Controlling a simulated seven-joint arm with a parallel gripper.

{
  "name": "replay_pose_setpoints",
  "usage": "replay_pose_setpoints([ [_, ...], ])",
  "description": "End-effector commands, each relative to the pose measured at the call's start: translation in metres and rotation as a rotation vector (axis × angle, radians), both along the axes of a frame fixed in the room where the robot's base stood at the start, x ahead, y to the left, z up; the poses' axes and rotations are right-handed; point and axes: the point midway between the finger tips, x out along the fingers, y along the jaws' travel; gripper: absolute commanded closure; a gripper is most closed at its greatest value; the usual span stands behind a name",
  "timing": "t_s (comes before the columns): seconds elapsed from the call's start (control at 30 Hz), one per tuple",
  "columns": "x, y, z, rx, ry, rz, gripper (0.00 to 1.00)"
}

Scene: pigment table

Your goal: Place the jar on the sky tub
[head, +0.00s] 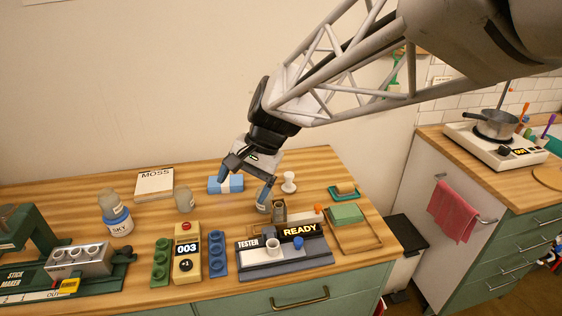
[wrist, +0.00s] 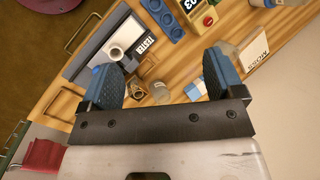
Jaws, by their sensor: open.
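The sky tub (head: 119,227), blue with a white SKY label, stands at the left of the table in the head view. A clear, labelled jar (head: 110,204) appears to rest upright on top of it. Another small glass jar (head: 185,201) stands to its right. My gripper (head: 243,191) is open over the table's middle. In the wrist view, my gripper's blue fingers (wrist: 163,80) are spread apart with nothing held. A jar (wrist: 160,93) shows in the gap, below the fingertips.
A blue-and-white box (head: 226,184) lies near the fingers. The tester station (head: 284,258) and counter (head: 186,254) occupy the front. The MOSS block (head: 154,185) lies at the back left.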

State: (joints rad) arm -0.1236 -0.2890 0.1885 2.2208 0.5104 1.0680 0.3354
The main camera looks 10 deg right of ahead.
Motion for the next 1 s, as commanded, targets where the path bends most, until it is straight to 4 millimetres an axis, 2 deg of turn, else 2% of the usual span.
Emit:
replay_pose_setpoints([
  [0.03,-0.012,-0.011,0.002,-0.026,-0.030,0.019,0.13],
  [0.2,-0.049,-0.043,0.005,-0.120,-0.120,0.099,0.13],
  [0.6,-0.132,-0.110,0.001,-0.359,-0.297,0.293,0.13],
  [0.8,-0.160,-0.131,-0.003,-0.449,-0.347,0.366,0.13],
  [1.0,-0.170,-0.138,-0.005,-0.484,-0.364,0.395,0.13],
])
